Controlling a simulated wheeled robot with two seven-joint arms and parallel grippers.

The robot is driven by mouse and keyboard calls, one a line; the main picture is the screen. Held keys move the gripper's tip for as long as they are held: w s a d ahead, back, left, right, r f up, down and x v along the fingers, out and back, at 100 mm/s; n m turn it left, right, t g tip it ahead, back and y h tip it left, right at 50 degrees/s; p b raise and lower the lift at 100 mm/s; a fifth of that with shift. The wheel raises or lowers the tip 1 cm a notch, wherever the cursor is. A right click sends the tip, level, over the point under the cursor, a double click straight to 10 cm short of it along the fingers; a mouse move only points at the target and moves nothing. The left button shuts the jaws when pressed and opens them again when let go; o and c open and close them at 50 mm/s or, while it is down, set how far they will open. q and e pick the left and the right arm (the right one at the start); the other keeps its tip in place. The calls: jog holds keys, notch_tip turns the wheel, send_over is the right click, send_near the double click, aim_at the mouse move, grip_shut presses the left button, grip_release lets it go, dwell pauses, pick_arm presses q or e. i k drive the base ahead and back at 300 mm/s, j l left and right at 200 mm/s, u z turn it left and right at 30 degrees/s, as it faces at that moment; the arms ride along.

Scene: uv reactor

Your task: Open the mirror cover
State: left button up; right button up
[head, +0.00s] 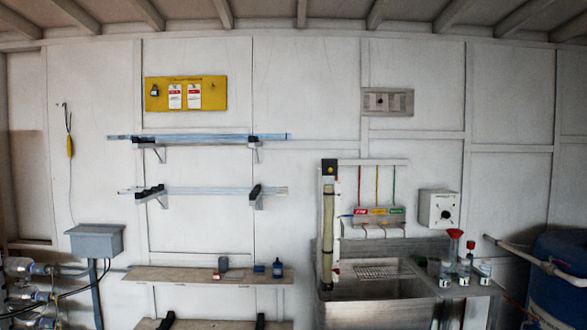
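I cannot pick out a mirror cover for sure in the head view. A small grey wall plate (387,101) with dark details in its middle is fixed high on the wall, right of centre. A grey box (95,241) with a sloped top stands on a post at the left. Neither shows a clear mirror. Neither of my grippers is in view.
A metal sink (375,286) stands right of centre, with small bottles (464,271) beside it. A blue barrel (558,278) is at the right edge. Piping (30,270) is at lower left. A wooden shelf (175,274) and tube racks (200,138) line the wall.

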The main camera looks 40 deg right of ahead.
aim_at(329, 166)
jog(key=i+l+u, duration=0.15)
jog(key=l, duration=0.95)
jog(key=i+l+u, duration=0.15)
jog(key=l, duration=1)
jog(key=i+l+u, duration=0.15)
jog(key=l, duration=0.95)
